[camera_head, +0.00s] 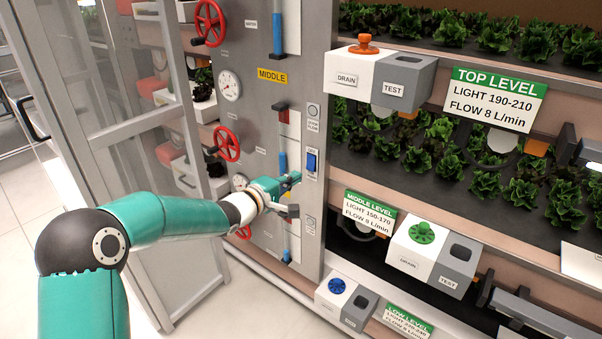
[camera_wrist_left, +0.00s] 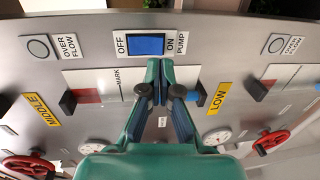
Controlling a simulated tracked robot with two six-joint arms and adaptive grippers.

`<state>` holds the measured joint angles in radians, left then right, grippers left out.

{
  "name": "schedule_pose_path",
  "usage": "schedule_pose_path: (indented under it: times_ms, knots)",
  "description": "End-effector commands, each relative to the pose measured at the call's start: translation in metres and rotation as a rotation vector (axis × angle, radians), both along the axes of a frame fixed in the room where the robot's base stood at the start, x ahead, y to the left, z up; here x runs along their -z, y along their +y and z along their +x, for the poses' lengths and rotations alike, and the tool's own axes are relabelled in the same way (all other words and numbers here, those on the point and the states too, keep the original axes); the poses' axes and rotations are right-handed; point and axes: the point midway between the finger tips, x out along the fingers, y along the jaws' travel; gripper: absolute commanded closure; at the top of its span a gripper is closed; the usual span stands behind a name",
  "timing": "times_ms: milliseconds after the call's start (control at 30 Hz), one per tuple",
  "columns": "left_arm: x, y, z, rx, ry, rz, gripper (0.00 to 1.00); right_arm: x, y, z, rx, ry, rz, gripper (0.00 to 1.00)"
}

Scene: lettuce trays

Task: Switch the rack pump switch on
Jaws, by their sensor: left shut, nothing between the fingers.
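The pump switch is a blue rocker (camera_head: 311,161) in a white frame on the grey rack panel. It also shows in the left wrist view (camera_wrist_left: 146,44), with OFF printed on its left, and ON and PUMP on its right. I cannot tell which side of the rocker is pressed in. My left gripper (camera_head: 292,192) is shut and empty, just below the switch in the head view. In the left wrist view its fingertips (camera_wrist_left: 165,88) point at the panel below the switch. Contact with the switch is not visible. My right gripper is not in view.
The panel carries red valve wheels (camera_head: 228,143), a gauge (camera_head: 229,85) and a yellow MIDDLE label (camera_head: 272,75). An overflow button (camera_head: 313,110) sits above the switch. Drain and test boxes (camera_head: 352,77) and lettuce shelves are to the right. A glazed door (camera_head: 150,122) stands at left.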

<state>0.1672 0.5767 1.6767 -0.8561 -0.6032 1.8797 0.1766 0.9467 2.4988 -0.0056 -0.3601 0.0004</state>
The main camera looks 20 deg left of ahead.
Motion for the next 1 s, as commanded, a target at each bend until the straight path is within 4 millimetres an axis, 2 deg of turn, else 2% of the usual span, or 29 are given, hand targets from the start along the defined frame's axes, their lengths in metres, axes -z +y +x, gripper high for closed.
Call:
schedule_pose_path:
  times_ms: [100,300,767,900,1000]
  knots:
    - [0.003,-0.008,0.02,0.001,0.0,0.0,1.0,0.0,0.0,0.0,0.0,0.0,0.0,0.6]
    - [0.005,-0.014,0.039,-0.001,0.0,0.001,1.0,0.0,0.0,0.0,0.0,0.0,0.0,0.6]
    - [0.006,-0.015,0.044,-0.002,0.001,0.001,1.0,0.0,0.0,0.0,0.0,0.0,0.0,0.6]
    - [0.012,-0.017,0.047,-0.001,-0.028,-0.012,1.0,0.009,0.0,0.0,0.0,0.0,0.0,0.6]
    - [0.007,-0.017,0.048,-0.001,-0.035,-0.014,1.0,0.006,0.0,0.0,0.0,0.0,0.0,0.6]
